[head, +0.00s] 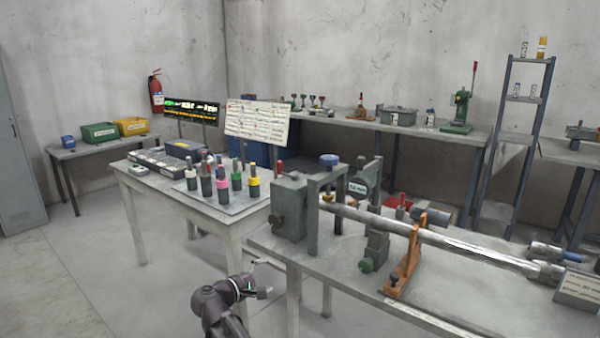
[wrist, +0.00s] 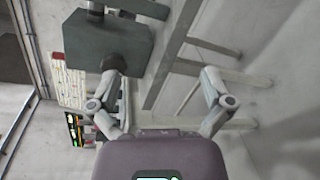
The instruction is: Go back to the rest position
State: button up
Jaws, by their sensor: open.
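My gripper (head: 262,279) is low at the bottom centre of the head view, in front of the gap between the two tables. In the wrist view my gripper (wrist: 163,82) has its two fingers spread wide apart with nothing between them. The green-grey headstock block (head: 289,207) of the auger positioner stands on the right table beyond and above the gripper. It also shows in the wrist view (wrist: 118,42), near the left finger. A long metal shaft (head: 450,243) runs right from the positioner, past an orange stand (head: 403,262).
The left table (head: 240,222) holds several coloured-collar tools on a tray. The right table (head: 345,292) has its near edge and legs close to my gripper. A sign board (head: 258,120) and a lit display (head: 190,110) stand behind. The floor (head: 110,285) at left is clear.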

jog(key=s+d+f+m+g+y, duration=0.2)
jog(key=s+d+f+m+g, duration=0.15)
jog(key=d, duration=0.45)
jog(key=s+d+f+m+g+y, duration=0.1)
jog(key=s+d+f+m+g, duration=0.15)
jog(key=d+f, duration=0.35)
jog(key=s+d+f+m+g+y, duration=0.2)
jog(key=s+d+f+m+g, duration=0.15)
jog(key=d, duration=0.55)
jog(key=s+d+f+m+g+y, duration=0.2)
jog(key=s+d+f+m+y, duration=0.1)
jog(key=s+d+m+y, duration=0.25)
notch_tip(320, 180, up, 26)
jog(key=s+a+p, duration=0.1)
jog(key=p, duration=2.4)
jog(key=shift+s+a+f+n, duration=0.15)
jog(key=shift+s+a+n, duration=0.15)
jog(key=shift+a+n, duration=0.1)
jog(key=shift+f+y, duration=0.15)
jog(key=shift+y, duration=0.1)
